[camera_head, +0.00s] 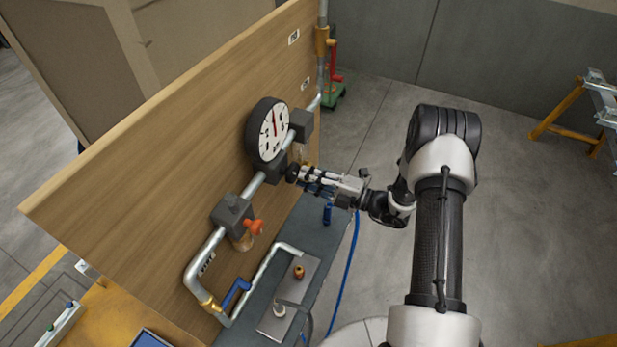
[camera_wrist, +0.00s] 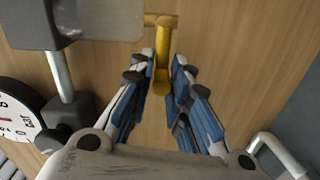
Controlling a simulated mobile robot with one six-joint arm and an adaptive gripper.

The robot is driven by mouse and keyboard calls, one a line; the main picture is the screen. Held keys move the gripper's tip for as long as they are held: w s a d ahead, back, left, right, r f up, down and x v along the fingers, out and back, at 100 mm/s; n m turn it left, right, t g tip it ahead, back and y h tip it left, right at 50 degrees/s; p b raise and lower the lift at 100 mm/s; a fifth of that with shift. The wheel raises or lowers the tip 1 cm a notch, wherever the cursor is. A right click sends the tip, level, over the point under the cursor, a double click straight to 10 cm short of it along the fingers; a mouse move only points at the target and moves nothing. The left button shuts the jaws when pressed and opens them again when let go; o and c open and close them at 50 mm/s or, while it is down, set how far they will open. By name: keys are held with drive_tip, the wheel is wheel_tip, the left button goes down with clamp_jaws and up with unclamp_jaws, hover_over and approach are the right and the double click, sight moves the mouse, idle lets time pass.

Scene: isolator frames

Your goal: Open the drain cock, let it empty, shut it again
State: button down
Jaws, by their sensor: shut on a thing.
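The drain cock (camera_wrist: 161,75) is a yellow piece with a small crossbar at its top, in the upper middle of the wrist view. It sits beside a grey filter block with a clear bowl (camera_wrist: 105,20). My gripper (camera_wrist: 163,65) has its blue-padded fingers on both sides of the yellow cock and is shut on it. In the head view my gripper (camera_head: 294,172) is at the board just below the gauge. The cock cannot be made out there. Whether the cock is open or any liquid runs out cannot be told.
The pressure gauge (camera_head: 267,129) sits left of my gripper on the wooden board (camera_head: 150,160). Below are a block with an orange knob (camera_head: 254,227) and a blue lever (camera_head: 236,292). A grey bench (camera_head: 320,240) lies under the pipework.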

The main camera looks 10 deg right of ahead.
drive_tip(key=shift+s+f+m, duration=0.1)
drive_tip(key=shift+f+m, duration=0.05)
drive_tip(key=shift+m, duration=0.25)
drive_tip(key=c, duration=1.8)
unclamp_jaws()
drive_tip(key=shift+o, duration=1.2)
drive_tip(key=shift+d, duration=0.1)
drive_tip(key=v, duration=1.2)
